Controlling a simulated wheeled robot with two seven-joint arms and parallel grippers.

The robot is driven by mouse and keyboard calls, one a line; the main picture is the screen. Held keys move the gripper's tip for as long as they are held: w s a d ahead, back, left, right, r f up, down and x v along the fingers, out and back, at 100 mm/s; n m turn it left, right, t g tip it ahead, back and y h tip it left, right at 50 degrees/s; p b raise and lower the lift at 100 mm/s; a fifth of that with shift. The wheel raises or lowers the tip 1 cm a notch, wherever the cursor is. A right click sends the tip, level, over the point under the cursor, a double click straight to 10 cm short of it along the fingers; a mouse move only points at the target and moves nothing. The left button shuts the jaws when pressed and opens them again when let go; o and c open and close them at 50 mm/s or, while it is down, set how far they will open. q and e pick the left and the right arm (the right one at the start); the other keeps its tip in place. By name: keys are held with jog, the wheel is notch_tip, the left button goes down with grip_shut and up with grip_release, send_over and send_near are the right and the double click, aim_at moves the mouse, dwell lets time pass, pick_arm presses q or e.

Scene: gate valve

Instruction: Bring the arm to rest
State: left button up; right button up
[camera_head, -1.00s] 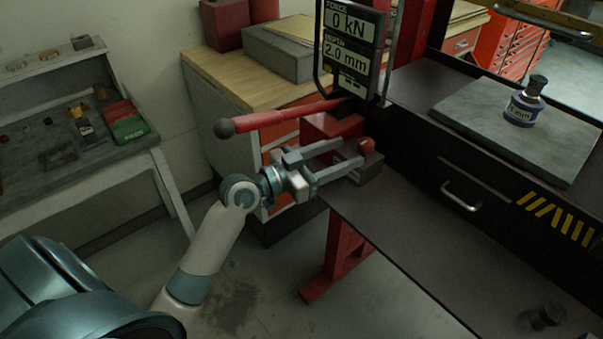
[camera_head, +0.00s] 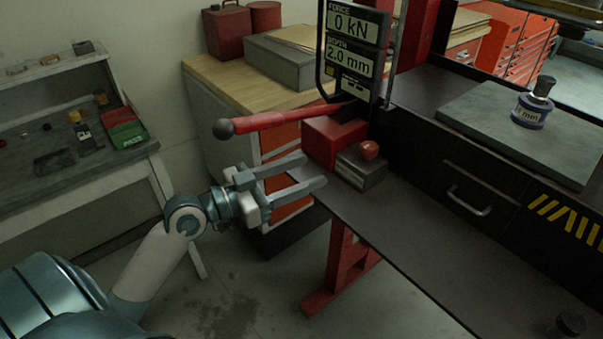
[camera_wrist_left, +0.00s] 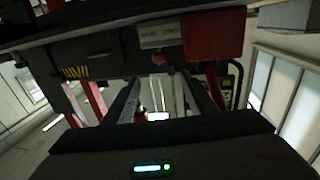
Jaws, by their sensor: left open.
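My left gripper (camera_head: 308,174) is open and empty in the head view. Its two fingers point right, near the left end of the dark press bench (camera_head: 400,235). A grey box with a red knob (camera_head: 368,150) sits on the bench just past the fingertips, apart from them. A red lever with a dark ball end (camera_head: 275,119) reaches out left above the gripper. In the left wrist view the fingers (camera_wrist_left: 158,98) show spread, with the view tilted. My right gripper is not in view.
A display (camera_head: 351,60) reads 0 kN and 2.0 mm. A small blue-banded part (camera_head: 531,110) stands on a grey plate (camera_head: 500,130). A wooden-topped cabinet (camera_head: 225,85) stands behind the arm. A grey bench with red and green bins (camera_head: 122,128) is at left. Open floor lies below.

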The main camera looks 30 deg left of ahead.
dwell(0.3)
pick_arm(q)
jog(key=s+d+f+n+g+y, duration=0.1)
jog(key=s+d+f+g+y, duration=0.2)
jog(key=f, duration=0.6)
jog(key=s+d+f+g+y, duration=0.15)
jog(key=s+f, duration=0.35)
jog(key=f, duration=0.5)
jog(key=s+d+f+n+g+y, duration=0.1)
jog(key=s+f+n+g+y, duration=0.25)
jog(key=s+f+g, duration=0.85)
jog(key=s+d+f+t, duration=0.1)
jog(key=s+f+t, duration=0.1)
jog(key=f, duration=1.2)
jog(key=s+f+t, duration=0.2)
jog(key=s+f, duration=0.1)
jog(key=f, duration=1.1)
jog(key=s+a+f+m, duration=0.1)
jog(key=s+f, duration=1.2)
jog(key=f, duration=0.4)
jog(key=shift+s+f, duration=0.25)
